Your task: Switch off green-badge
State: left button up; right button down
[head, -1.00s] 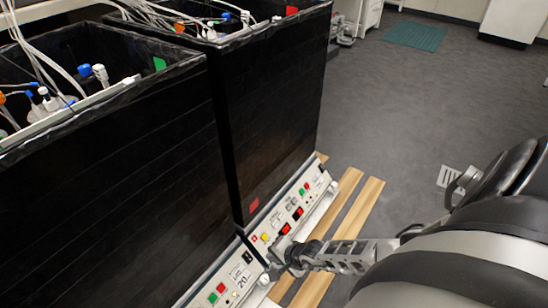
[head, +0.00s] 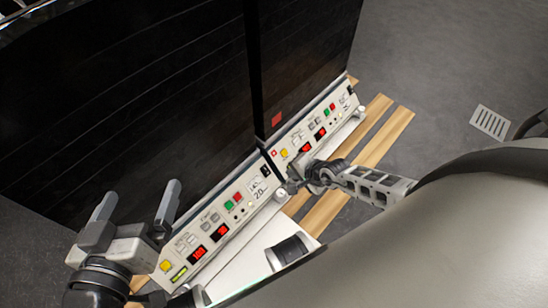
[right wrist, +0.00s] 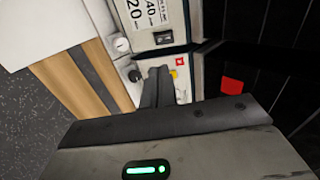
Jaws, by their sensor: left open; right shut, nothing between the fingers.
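The near shaker's control panel (head: 208,238) runs along the base of its black housing (head: 130,120). It has a yellow button (head: 166,266), lit red displays (head: 199,253), a green button (head: 229,205) and a red button (head: 237,197). No green badge shows now; the near housing's top is out of view. My left gripper (head: 141,190) is open and empty, fingers upright before the near housing, by the panel's left end. My right gripper (head: 294,172) is shut and empty at the far panel's near end. In the right wrist view its fingers (right wrist: 159,75) are beside a yellow button (right wrist: 174,73); contact is unclear.
The far shaker's panel (head: 318,125) has similar buttons and lit displays. A red badge (head: 277,119) is on its black housing (head: 310,50); it also shows in the right wrist view (right wrist: 232,85). Wooden slats (head: 375,140) lie under the shakers.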

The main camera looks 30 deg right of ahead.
jog(key=b, duration=0.7)
send_near(268, 173)
jog(key=f, duration=0.1)
jog(key=b+x, duration=0.2)
jog(key=x, duration=0.1)
jog(key=shift+w+a, duration=0.1)
jog(key=shift+w, duration=0.2)
jog(key=b+x, duration=0.2)
jog(key=shift+w+f, duration=0.2)
pick_arm(q)
notch_tip(268, 173, up, 12)
jog(key=w+m+t+h, duration=0.1)
jog(key=m+t+h, duration=0.5)
jog(key=m+h, duration=0.2)
jog(key=shift+w+d, duration=0.2)
jog(key=shift+d, duration=0.05)
